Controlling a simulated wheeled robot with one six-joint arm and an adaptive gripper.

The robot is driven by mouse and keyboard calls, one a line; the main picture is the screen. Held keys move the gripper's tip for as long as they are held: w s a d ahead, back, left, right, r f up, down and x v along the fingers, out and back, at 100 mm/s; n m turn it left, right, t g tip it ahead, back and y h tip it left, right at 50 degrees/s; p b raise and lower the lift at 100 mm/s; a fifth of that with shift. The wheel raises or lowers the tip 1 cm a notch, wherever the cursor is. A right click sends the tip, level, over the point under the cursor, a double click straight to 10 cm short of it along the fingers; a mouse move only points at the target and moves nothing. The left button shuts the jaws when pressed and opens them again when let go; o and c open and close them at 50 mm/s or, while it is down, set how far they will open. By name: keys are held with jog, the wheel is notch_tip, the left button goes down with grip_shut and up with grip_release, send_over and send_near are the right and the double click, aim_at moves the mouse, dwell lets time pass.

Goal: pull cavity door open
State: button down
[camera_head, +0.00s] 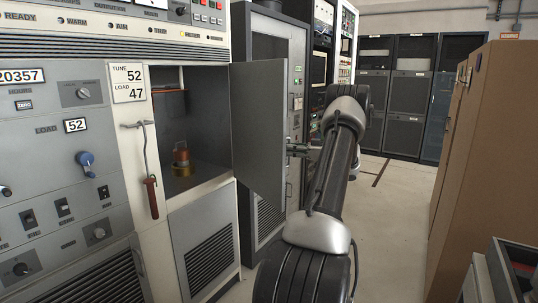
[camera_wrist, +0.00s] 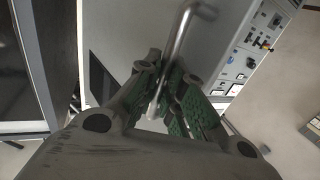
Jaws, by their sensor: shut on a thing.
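The cavity door (camera_head: 262,120) is a flat grey panel on the white and grey transmitter cabinet. It stands swung out to the right, and the dark cavity (camera_head: 205,115) behind it shows. My gripper (camera_head: 297,150) is at the door's far side, partly hidden by my arm. In the wrist view my gripper (camera_wrist: 163,100), with green finger pads, is shut on the bent metal door handle (camera_wrist: 180,32). The door face (camera_wrist: 125,35) fills the upper middle of that view.
A copper-coloured part (camera_head: 181,156) stands inside the cavity. A hook with a red handle (camera_head: 152,195) hangs left of the opening. A grey rack (camera_head: 272,70) stands behind the door. Brown cabinets (camera_head: 490,150) stand at right, with clear floor (camera_head: 395,220) between.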

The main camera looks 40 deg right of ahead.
jog(key=d, duration=0.7)
jog(key=shift+w+d, duration=0.15)
jog(key=shift+d, duration=0.05)
jog(key=c, duration=1.5)
grip_release()
jog(key=shift+c, duration=0.2)
jog(key=v, duration=1.2)
